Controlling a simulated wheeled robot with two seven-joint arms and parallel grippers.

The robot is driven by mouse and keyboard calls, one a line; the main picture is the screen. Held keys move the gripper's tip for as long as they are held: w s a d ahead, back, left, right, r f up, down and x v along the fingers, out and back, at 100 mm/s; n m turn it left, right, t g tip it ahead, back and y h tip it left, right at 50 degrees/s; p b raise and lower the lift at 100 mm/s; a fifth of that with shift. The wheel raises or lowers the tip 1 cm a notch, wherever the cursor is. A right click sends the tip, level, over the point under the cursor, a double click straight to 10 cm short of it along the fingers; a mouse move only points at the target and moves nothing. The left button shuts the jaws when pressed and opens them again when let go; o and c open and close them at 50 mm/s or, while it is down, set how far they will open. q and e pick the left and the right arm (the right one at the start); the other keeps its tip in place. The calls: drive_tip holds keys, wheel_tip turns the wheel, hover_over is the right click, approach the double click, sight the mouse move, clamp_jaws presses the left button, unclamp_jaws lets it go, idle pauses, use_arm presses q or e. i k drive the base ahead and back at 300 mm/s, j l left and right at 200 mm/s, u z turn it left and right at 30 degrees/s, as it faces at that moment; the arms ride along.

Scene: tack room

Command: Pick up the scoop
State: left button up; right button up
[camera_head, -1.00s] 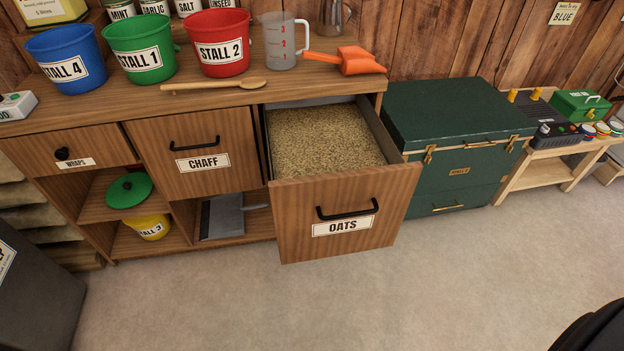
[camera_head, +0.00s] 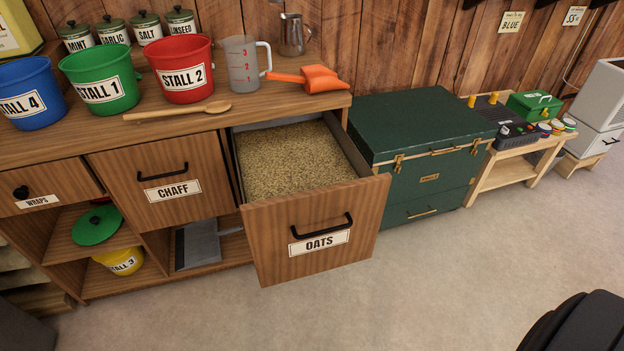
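The orange scoop (camera_head: 318,79) lies on the wooden counter (camera_head: 290,101) near its right end, with its handle pointing left toward the clear measuring jug (camera_head: 241,64). It is above the open oats drawer (camera_head: 315,234), which is full of grain (camera_head: 285,160). Nothing holds the scoop. Neither gripper shows in the head view. A black rounded part at the bottom right corner appears to be mine.
Red (camera_head: 182,70), green (camera_head: 100,80) and blue (camera_head: 30,93) buckets and a wooden spoon (camera_head: 178,111) stand or lie on the counter. The oats drawer juts out in front. A green trunk (camera_head: 425,130) stands to the right. The floor (camera_head: 440,270) in front is clear.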

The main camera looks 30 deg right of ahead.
sight(317, 78)
drive_tip(key=i+j+z, duration=0.25)
drive_tip(key=i+z, duration=0.15)
drive_tip(key=i, duration=0.2)
drive_tip(key=i+j+z, duration=0.4)
drive_tip(key=i+j, duration=0.05)
drive_tip(key=i, duration=0.1)
